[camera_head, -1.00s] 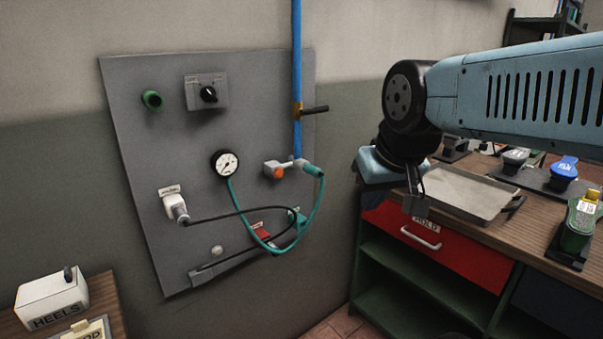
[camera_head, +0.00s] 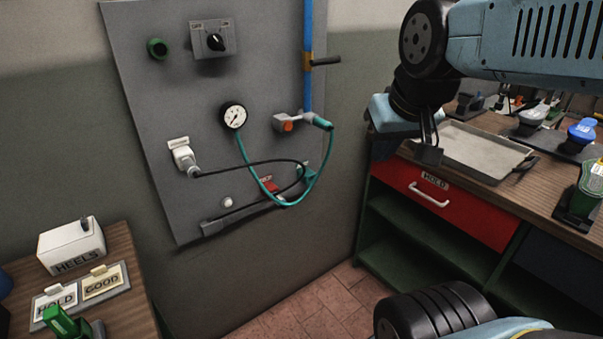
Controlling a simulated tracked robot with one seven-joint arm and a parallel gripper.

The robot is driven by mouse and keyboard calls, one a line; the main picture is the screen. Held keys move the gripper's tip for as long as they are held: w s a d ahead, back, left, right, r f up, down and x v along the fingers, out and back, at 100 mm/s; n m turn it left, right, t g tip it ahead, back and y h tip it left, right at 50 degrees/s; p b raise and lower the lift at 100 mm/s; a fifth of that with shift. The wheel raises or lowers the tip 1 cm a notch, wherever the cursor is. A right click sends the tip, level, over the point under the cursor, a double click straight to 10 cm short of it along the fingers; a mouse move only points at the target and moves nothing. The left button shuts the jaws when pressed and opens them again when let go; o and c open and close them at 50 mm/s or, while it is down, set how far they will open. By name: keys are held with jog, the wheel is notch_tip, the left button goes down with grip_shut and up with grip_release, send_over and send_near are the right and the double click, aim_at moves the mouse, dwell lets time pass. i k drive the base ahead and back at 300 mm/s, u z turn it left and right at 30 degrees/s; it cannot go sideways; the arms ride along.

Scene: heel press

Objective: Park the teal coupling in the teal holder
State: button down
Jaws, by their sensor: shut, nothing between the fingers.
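The teal coupling (camera_head: 321,122) sits at the right end of the grey fitting with an orange knob (camera_head: 287,126) on the wall panel. A teal hose (camera_head: 320,178) loops from it under the panel's middle and up to the round gauge (camera_head: 234,117). The teal holder (camera_head: 307,172) is low on the panel's right side, partly behind the hoses; it looks empty, though small. My gripper (camera_head: 429,156) hangs at the right, fingers pointing down, shut and empty. In the picture it is right of the coupling and holder, in front of the bench.
A blue pipe (camera_head: 308,60) carries a black lever (camera_head: 326,61). The bench with a metal tray (camera_head: 480,150) is at right; a side table (camera_head: 122,250) is lower left.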

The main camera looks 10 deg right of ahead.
aim_at(324, 126)
jog(key=u, duration=0.25)
jog(key=k, duration=1.3)
jog(key=z, duration=0.65)
jog(key=i, duration=1)
jog(key=u, duration=0.05)
